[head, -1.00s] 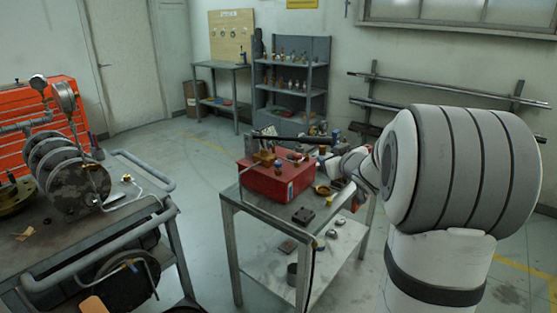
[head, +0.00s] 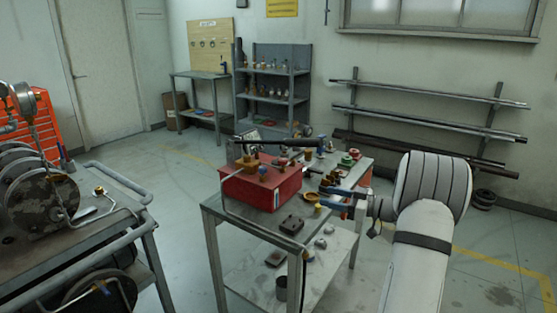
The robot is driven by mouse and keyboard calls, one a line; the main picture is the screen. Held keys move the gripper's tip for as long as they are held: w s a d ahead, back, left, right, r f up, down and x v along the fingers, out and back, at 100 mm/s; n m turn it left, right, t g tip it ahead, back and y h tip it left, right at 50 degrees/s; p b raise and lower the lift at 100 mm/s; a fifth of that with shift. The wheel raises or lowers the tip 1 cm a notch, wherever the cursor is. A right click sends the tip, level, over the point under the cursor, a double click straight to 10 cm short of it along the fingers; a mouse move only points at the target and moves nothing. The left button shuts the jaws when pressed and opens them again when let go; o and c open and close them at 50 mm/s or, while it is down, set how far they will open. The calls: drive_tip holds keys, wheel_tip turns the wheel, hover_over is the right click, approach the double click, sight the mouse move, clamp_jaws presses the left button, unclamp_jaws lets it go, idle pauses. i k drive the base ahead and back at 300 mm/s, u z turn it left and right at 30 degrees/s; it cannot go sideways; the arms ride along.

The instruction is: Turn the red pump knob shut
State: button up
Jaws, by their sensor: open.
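The red pump (head: 258,190) is a box on the metal work cart (head: 270,228), with a brass block and a dark lever handle on top. A small red spot (head: 282,162) on its top looks like the knob, but it is too small to make out its setting. My gripper (head: 328,196) is at the cart's right edge, to the right of the pump and apart from it. Its jaws are open and appear empty, though they are small and partly merged with the clutter behind.
Brass fittings and a green-and-red part (head: 350,158) crowd the cart's back right. A dark block (head: 291,224) lies near its front. A bench with reels (head: 40,195) stands at left, a shelf (head: 270,90) behind. Floor between bench and cart is clear.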

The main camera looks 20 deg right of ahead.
sight(283, 161)
drive_tip(key=i, duration=0.85)
